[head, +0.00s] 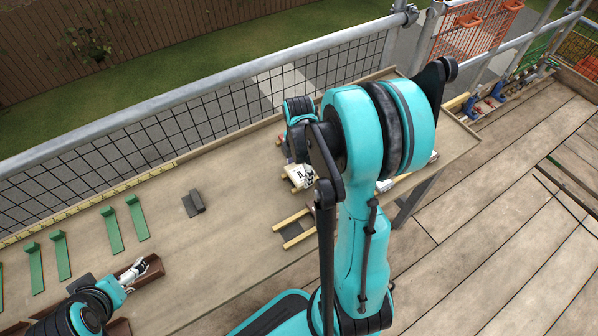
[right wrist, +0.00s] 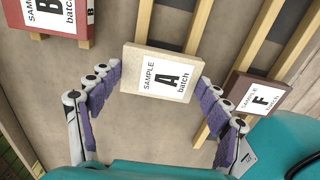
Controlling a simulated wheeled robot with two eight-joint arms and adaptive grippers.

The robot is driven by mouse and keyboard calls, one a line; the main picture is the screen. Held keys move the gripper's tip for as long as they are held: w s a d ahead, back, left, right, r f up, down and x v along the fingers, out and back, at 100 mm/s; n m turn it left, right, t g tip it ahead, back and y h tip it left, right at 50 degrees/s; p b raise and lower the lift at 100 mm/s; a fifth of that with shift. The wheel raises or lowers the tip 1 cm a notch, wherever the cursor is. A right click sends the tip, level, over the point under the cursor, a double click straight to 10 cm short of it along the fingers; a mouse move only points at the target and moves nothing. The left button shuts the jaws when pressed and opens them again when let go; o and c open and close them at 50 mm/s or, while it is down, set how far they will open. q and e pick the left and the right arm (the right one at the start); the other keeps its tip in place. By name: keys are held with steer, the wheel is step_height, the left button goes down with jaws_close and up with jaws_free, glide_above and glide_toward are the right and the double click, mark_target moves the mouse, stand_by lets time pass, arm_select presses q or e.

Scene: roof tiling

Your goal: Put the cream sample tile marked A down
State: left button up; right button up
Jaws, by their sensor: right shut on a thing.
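The cream sample tile marked A (right wrist: 158,73) sits between the purple-padded fingers of my right gripper (right wrist: 161,80), which is shut on it. In the right wrist view its label faces the camera, and pale wooden slats show behind it. I cannot tell whether it touches the slats. In the head view, my right arm hides most of this gripper, and part of a pale labelled tile (head: 302,174) shows beside the arm. My left gripper (head: 134,272) is at the lower left by brown pieces; its opening is unclear.
Red sample tile B (right wrist: 57,16) and brown sample tile F (right wrist: 262,96) lie on slats either side of tile A. Green strips (head: 112,230) and a dark grey piece (head: 194,204) lie on the bench (head: 240,215). A mesh guardrail (head: 170,120) runs behind it.

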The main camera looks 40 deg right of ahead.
steer(key=shift+r, duration=0.15)
steer(key=shift+f+b, duration=0.35)
steer(key=shift+f, duration=0.1)
steer(key=o, duration=0.9)
steer(key=shift+f, duration=0.1)
steer(key=shift+c, duration=0.2)
steer(key=o, duration=0.4)
